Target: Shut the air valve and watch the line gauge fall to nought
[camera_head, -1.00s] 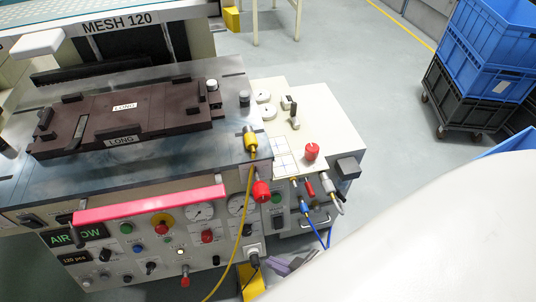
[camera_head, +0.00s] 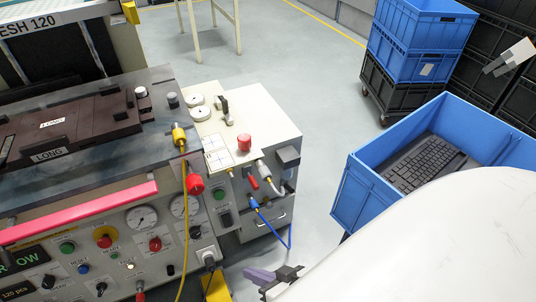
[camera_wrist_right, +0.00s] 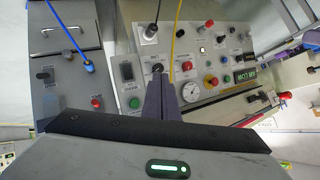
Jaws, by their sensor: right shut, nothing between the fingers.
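A red round knob (camera_head: 195,184) sits at the machine's front right corner. A small red-handled fitting (camera_head: 252,184) is on the side cabinet's front, by a blue hose. I cannot tell for certain which is the air valve. A green-lit display (camera_head: 22,258) is partly cut off. My right gripper (camera_head: 258,275) is low in front of the panel. In the right wrist view its purple fingers (camera_wrist_right: 160,78) are shut and empty, pointing toward the panel.
A yellow hose (camera_head: 184,230) hangs down the machine's front. A blue crate (camera_head: 345,195) holding a keyboard (camera_head: 425,162) stands at right. Stacked blue crates (camera_head: 415,50) stand behind. Grey floor (camera_head: 320,100) is clear between cabinet and crates. My white body covers the lower right.

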